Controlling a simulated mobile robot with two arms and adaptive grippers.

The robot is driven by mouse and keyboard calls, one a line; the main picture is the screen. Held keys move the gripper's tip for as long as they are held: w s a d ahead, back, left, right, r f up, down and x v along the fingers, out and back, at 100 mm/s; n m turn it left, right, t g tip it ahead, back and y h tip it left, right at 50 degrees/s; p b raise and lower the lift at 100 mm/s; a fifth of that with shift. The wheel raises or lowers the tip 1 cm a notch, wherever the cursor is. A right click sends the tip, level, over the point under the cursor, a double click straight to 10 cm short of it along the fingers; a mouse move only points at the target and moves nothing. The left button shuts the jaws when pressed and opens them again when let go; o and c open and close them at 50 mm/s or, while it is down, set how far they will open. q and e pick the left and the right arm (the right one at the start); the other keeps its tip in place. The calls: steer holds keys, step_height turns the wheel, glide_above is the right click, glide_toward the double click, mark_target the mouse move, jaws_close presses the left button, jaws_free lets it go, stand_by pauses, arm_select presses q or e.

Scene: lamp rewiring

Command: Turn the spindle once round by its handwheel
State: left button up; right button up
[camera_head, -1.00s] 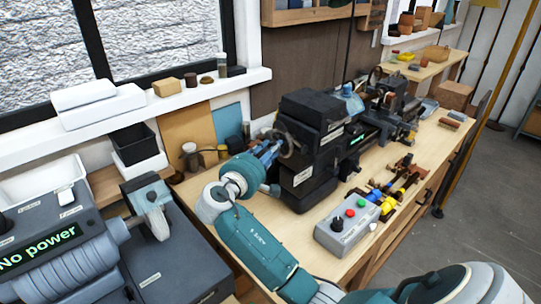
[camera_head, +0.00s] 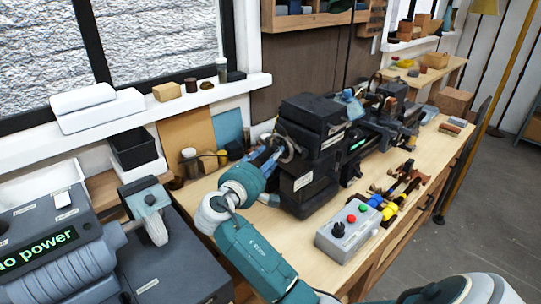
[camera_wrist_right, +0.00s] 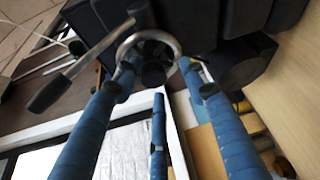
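The black lathe (camera_head: 308,135) stands on the wooden bench with its spindle end facing the window. The spindle's handwheel (camera_head: 286,147) is a metal ring at that end, partly hidden by my right gripper (camera_head: 268,160). In the right wrist view the handwheel (camera_wrist_right: 124,44) shows as a bright ring around a dark hub, with a crank arm and a dark grip (camera_wrist_right: 48,94) to the left. My right gripper's blue fingers (camera_wrist_right: 160,80) are spread, their tips overlapping the ring's near edge. I cannot tell whether they press on it. My left gripper is not in view.
A grey control box (camera_head: 347,230) with coloured buttons stands on the bench in front of the lathe. Tools with yellow and blue handles (camera_head: 398,192) lie beside it. A grey machine reading "No power" (camera_head: 60,245) fills the lower left. Jars (camera_head: 190,160) stand by the wall.

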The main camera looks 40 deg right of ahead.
steer(key=shift+w+r, duration=0.1)
steer(key=shift+r, duration=0.1)
steer(key=f+v, duration=0.1)
steer(key=v, duration=1.1)
steer(key=shift+r, duration=0.45)
steer(key=shift+w, duration=0.1)
